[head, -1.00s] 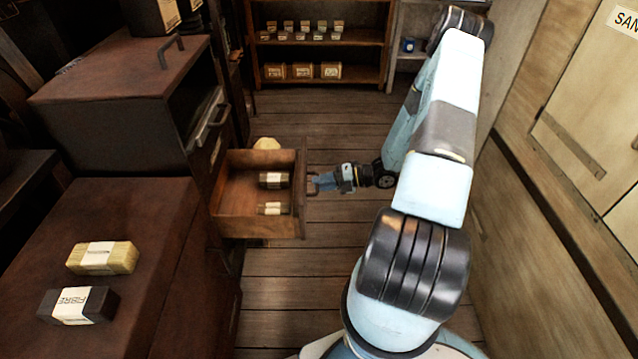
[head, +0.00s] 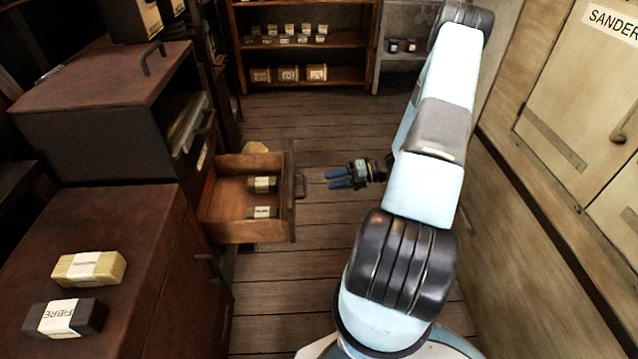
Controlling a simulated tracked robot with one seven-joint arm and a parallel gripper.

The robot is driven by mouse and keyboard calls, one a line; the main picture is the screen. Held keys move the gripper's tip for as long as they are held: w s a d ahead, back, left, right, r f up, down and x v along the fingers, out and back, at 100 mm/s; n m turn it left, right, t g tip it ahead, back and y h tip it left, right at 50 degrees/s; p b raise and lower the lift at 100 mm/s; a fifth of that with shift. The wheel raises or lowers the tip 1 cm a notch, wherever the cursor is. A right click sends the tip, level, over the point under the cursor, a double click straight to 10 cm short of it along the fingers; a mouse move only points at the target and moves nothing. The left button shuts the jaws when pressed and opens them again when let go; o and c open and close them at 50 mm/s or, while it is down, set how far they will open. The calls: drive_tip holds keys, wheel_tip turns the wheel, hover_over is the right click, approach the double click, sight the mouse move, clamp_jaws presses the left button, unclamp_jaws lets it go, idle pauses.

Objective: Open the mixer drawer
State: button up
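The wooden drawer (head: 262,230) stands pulled out from the dark cabinet at the left, and I can see into it. Two labelled blocks lie inside, one farther back (head: 262,184) and one nearer (head: 263,212). Its dark handle (head: 300,186) is on the front panel's right side. My gripper (head: 334,179) is to the right of the handle, apart from it, with its blue fingers pointing left toward the drawer. The fingers show a gap between them and hold nothing.
A cabinet top (head: 100,225) at the left carries a yellow block (head: 89,268) and a dark block marked FIBRE (head: 64,318). Shelves (head: 300,50) stand at the back. Wooden cupboards (head: 560,130) line the right. The plank floor (head: 290,285) between is clear.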

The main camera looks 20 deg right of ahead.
drive_tip(key=shift+v, duration=2.65)
drive_tip(key=s+a+r+n+g+h, duration=0.1)
drive_tip(key=a+r+n+g+h, duration=0.4)
drive_tip(key=r+n, duration=0.65)
drive_tip(key=s+a+r+n+g+h, duration=0.2)
drive_tip(key=a+r+n, duration=0.6)
drive_tip(key=r, duration=0.7)
drive_tip(key=s+a+r+n+t+h, duration=0.3)
drive_tip(key=s+r+n, duration=0.5)
drive_tip(key=r+n, duration=0.1)
drive_tip(key=s+a+r+n+t+h, duration=0.3)
drive_tip(key=s+r+n, duration=0.6)
drive_tip(key=n, duration=0.3)
drive_tip(key=shift+s+r+t+h, duration=0.2)
drive_tip(key=shift+r+t+h, duration=0.2)
drive_tip(key=shift+r+h, duration=0.25)
drive_tip(key=shift+s+f, duration=0.1)
